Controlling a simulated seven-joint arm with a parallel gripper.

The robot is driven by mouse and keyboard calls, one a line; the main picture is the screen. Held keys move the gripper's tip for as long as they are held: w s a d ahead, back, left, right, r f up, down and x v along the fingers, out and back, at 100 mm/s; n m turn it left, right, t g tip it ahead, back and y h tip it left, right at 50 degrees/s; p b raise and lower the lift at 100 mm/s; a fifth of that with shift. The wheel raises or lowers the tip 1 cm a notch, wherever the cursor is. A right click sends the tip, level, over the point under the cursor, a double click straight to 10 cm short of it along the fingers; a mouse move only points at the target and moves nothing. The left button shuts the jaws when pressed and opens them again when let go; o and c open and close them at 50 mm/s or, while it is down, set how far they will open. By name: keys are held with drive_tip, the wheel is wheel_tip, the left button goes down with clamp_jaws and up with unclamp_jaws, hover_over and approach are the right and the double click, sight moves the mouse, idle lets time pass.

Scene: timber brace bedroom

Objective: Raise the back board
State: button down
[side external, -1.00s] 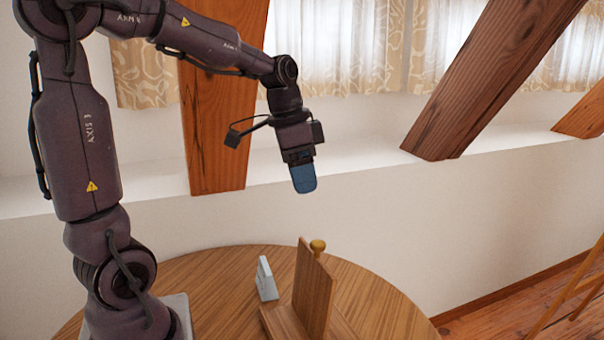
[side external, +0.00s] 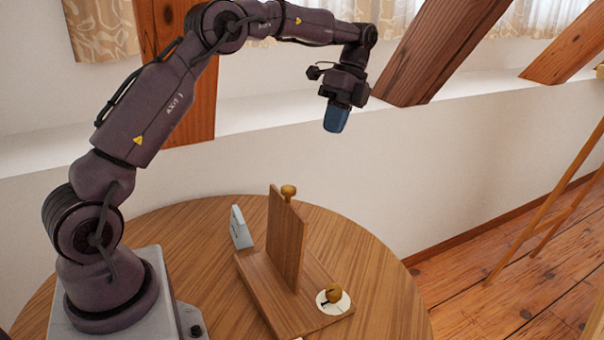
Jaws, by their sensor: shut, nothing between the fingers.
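The back board (side external: 286,238) is a brown wooden panel standing roughly upright on a flat wooden base (side external: 289,302). A round brass-coloured knob (side external: 289,191) shows at the board's top edge. Another brass-coloured knob (side external: 334,293) sits on a white disc (side external: 325,303) with dark marks, at the base's right end. My gripper (side external: 336,120), with blue fingers, is shut and empty. It hangs in the air above and to the right of the board, apart from it.
A small white-grey card or block (side external: 241,227) stands on the round wooden table (side external: 205,232), left of the board. The white wall and ledge (side external: 255,118) and slanted timber beams (side external: 440,50) lie behind. A wooden easel-like stand (side external: 545,215) is at the right.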

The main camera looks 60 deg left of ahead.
sight(289, 185)
drive_tip(key=s+d+f, duration=0.2)
drive_tip(key=s+f, duration=0.6)
drive_tip(key=shift+s+d+f+m, duration=0.15)
drive_tip(key=shift+d+f+m, duration=0.1)
drive_tip(key=shift+m, duration=0.05)
idle(0.3)
drive_tip(key=shift+s+r, duration=0.25)
drive_tip(key=shift+s, duration=0.8)
drive_tip(key=shift+w, duration=0.1)
